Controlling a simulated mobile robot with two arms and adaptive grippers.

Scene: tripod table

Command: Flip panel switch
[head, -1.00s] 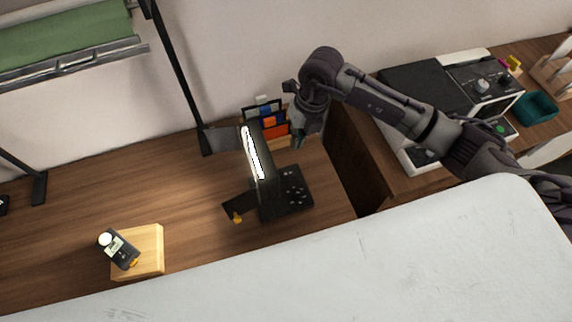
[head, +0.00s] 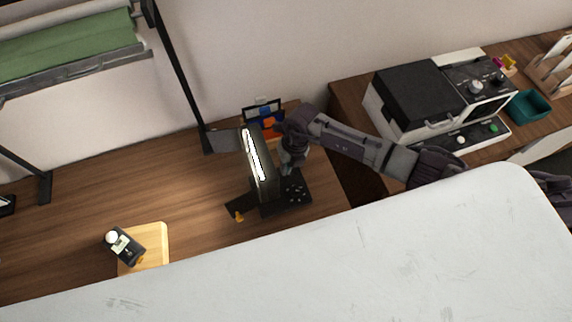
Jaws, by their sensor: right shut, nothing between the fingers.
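A black light panel (head: 256,165) with a glowing white strip stands on the brown wooden table. A flat black part with small pale dots (head: 294,193) lies at its right foot. The panel's switch cannot be made out; the side of the panel facing my arm is partly hidden. My right gripper (head: 289,172) is shut and empty, pointing down close beside the panel's right side, above the dotted part. Whether it touches the panel cannot be told. My left gripper is not in view.
A small black device (head: 124,247) lies on a wooden block (head: 155,238) at left. Coloured boxes (head: 268,124) stand behind the panel. A black-and-white machine (head: 420,98) and a teal bin (head: 528,106) are on the right counter. The table's left middle is clear.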

